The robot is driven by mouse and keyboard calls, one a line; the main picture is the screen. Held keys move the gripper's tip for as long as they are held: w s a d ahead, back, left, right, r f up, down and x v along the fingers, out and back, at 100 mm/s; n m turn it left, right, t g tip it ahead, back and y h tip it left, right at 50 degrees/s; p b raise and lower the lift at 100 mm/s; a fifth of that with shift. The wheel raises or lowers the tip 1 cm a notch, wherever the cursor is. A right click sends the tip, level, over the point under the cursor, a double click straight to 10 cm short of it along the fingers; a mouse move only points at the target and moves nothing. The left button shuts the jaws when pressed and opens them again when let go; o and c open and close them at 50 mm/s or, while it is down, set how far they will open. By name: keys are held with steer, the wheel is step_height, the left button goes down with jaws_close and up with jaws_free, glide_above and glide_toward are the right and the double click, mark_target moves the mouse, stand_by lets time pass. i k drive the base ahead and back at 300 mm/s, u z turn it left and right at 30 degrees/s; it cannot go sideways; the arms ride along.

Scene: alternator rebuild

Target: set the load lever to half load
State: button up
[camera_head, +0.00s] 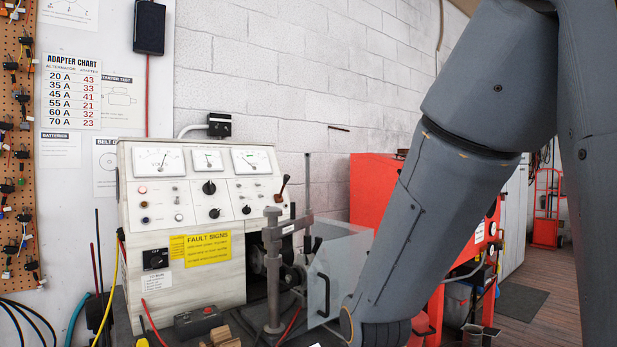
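A test bench with a pale panel (135,215) stands at the left of centre. A small lever with a dark knob (286,180) sticks up at the panel's right edge and leans slightly right. I see no label that I can read on it, so I cannot tell which load mark it is at. My arm comes down from the upper right, and its lowest visible part is at the bottom right of the bench. My gripper is not in view.
A clamp post (273,265) and a clear guard with a black handle (340,265) stand in front of the bench's right side. A red cabinet (375,195) is behind my arm. A grey box with a red button (198,321) sits at the bench's front.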

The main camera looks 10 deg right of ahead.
mark_target(287, 176)
steer(key=k, duration=1.15)
steer(key=z, duration=0.9)
steer(key=i, duration=0.8)
steer(key=z, duration=0.55)
steer(key=i, duration=0.7)
steer(key=u, duration=0.85)
steer(key=i, duration=0.95)
steer(key=u, duration=0.85)
